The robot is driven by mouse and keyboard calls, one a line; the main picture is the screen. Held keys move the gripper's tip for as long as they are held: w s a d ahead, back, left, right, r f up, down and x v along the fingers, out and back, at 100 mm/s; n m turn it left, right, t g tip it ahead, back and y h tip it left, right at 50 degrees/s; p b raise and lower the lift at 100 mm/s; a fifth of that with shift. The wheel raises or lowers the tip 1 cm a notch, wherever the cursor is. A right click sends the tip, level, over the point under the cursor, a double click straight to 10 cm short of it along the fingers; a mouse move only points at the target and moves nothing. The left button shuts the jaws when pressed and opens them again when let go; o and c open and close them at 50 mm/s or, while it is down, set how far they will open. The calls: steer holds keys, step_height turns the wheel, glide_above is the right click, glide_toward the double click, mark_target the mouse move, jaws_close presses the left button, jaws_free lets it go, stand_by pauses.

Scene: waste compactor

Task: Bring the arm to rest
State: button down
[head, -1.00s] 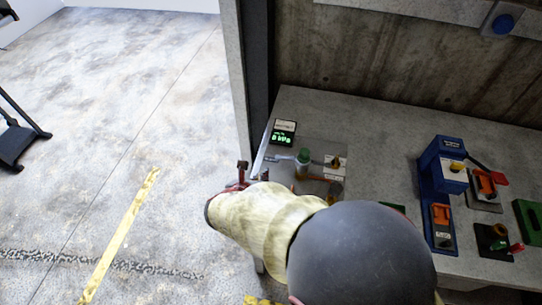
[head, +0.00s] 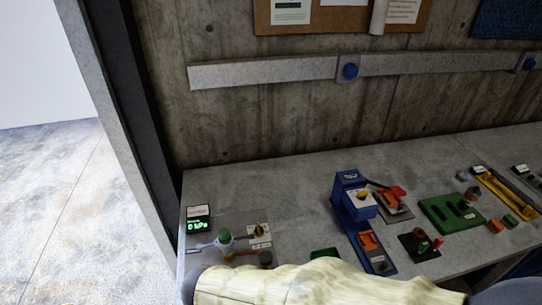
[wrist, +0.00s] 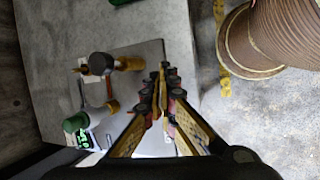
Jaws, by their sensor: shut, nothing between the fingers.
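My gripper (wrist: 162,72) is shut in the wrist view, with its fingertips together and nothing between them. It hangs over the table's edge, beside the grey plate (wrist: 150,55) that carries the fittings. In the head view my cream-coloured arm stretches along the bottom edge, and the gripper itself is out of that picture. The arm hides the front part of the table there.
On the table (head: 300,185) stand a gauge reading 0 kPa (head: 198,224), a green-capped fitting (head: 225,240), a blue device (head: 352,200) and a green block (head: 455,213). A large brown spool (wrist: 285,30) stands at the wrist view's upper right. Floor shows at left.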

steer(key=s+d+r+m+y+b, duration=0.1)
steer(key=s+d+r+m, duration=0.1)
steer(key=d+r+m, duration=0.5)
steer(key=s+d+r+m+t+y+b, duration=0.1)
steer(key=s+d+r+m+y, duration=0.1)
steer(key=d+r+m, duration=0.6)
steer(key=d+m, duration=0.3)
steer(key=d, duration=0.4)
steer(key=shift+s+d+r+m+b, duration=0.2)
steer(key=shift+r+m+b, duration=0.1)
steer(key=shift+m, duration=0.1)
steer(key=c, duration=2.6)
jaws_free()
